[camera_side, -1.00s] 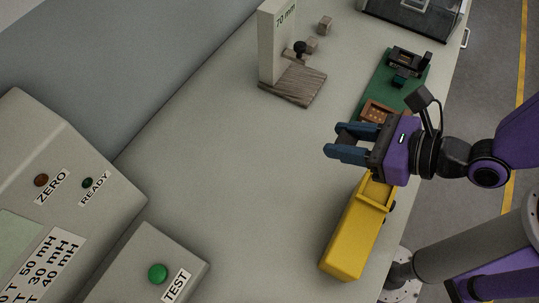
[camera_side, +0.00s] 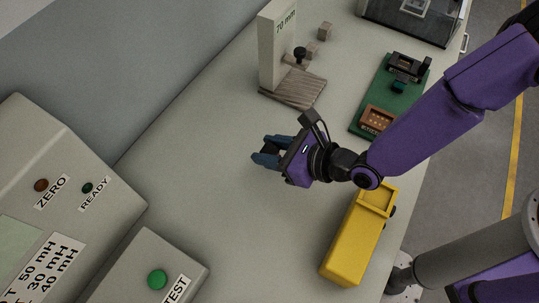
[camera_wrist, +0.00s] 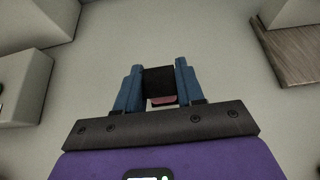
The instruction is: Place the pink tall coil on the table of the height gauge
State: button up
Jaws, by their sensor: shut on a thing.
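My gripper (camera_side: 264,150) is above the bench in the side view, left of the yellow bin and below the height gauge in the picture. In the wrist view my gripper (camera_wrist: 159,72) is shut on a dark block with a pink part (camera_wrist: 163,100), which I take for the pink tall coil. The side view barely shows the held piece. The height gauge (camera_side: 276,50) is an upright pale column marked 70 mm. Its wood-grained table (camera_side: 292,92) lies at its foot, looks bare, and shows at the right of the wrist view (camera_wrist: 300,50).
A dark knob (camera_side: 300,53) juts from the gauge column above the table. Small blocks (camera_side: 325,31) lie behind it. A green board (camera_side: 373,95) and a yellow bin (camera_side: 346,245) are on the right. The test box (camera_side: 150,265) is lower left. The middle bench is clear.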

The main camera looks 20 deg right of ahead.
jog(key=shift+a+f, duration=0.1)
jog(key=shift+f, duration=1.55)
jog(key=shift+f, duration=0.1)
jog(key=o, duration=1)
jog(key=shift+f, duration=0.1)
jog(key=shift+o, duration=0.2)
jog(key=shift+s+r, duration=0.1)
jog(key=shift+r, duration=0.2)
jog(key=shift+v, duration=3.65)
